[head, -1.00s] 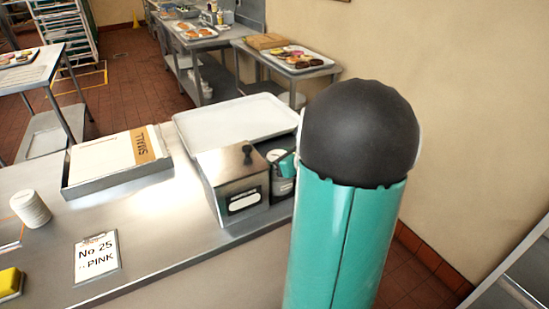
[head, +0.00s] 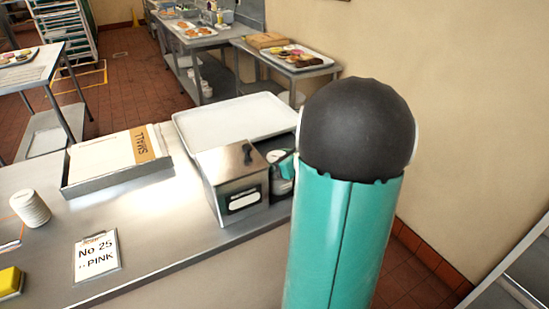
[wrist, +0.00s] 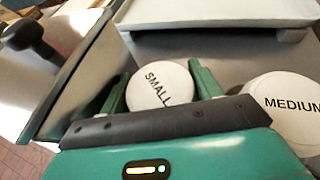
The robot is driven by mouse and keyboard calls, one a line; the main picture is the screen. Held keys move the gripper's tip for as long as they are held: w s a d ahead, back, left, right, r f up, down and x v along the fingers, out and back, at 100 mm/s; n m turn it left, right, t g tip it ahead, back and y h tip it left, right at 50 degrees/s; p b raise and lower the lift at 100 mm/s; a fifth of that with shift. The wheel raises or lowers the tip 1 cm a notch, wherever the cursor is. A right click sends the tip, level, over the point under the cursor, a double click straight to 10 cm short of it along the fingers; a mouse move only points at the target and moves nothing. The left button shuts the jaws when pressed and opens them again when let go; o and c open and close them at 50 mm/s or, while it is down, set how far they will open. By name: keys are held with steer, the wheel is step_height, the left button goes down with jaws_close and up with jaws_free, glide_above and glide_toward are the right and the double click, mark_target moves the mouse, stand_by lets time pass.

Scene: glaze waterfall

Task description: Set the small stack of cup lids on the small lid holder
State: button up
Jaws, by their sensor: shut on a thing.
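My gripper (wrist: 160,76) has a green finger on each side of a round white top marked SMALL (wrist: 158,88), and it is shut on this, which I take as the small stack of cup lids. The depth of the stack and what is under it are hidden.
A round white top marked MEDIUM (wrist: 292,108) is close to the right finger. The metal box (head: 230,180) with a black knob stands left. A white tray (head: 235,118) lies behind. A stack of white discs (head: 30,208) and a sign (head: 97,256) are on the counter's left.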

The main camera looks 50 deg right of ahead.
steer(key=shift+f, duration=0.25)
steer(key=o, duration=0.7)
steer(key=shift+s, duration=0.1)
steer(key=v, duration=1)
steer(key=shift+s+r, duration=0.25)
steer(key=shift+s, duration=0.1)
stand_by(0.6)
